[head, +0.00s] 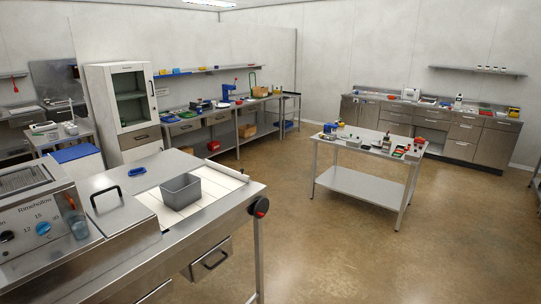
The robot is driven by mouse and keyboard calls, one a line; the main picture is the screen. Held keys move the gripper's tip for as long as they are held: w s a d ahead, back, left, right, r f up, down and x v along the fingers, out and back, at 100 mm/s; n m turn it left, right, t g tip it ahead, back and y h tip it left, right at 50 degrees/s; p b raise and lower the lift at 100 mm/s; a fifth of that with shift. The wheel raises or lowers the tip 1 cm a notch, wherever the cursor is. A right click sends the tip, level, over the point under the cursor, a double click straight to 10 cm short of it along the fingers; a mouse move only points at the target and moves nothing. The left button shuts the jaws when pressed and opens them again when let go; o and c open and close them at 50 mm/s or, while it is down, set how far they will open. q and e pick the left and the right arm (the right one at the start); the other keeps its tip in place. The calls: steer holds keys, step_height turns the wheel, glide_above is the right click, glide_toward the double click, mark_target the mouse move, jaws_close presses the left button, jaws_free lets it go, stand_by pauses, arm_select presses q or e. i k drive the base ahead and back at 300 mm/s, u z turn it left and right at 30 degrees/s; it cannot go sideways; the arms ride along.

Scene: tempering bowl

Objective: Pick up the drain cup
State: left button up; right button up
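A translucent bluish cup (78,225), which looks like the drain cup, is at the front of the steel machine (30,205) at the left edge of the head view. It appears upright, just below a small red-brown part (70,202) on the machine's front. From this view I cannot tell whether the cup hangs there or stands on a surface. Neither of my grippers shows in the head view.
A steel counter (215,205) beside the machine carries a grey open bin (181,191) on a white panel and a small blue object (137,171). A wheel-less steel table (360,185) with small items stands mid-room. The floor between is clear.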

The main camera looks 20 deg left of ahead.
mark_target(79, 225)
steer(key=u, duration=0.9)
steer(key=i, duration=0.8)
steer(key=u, duration=0.85)
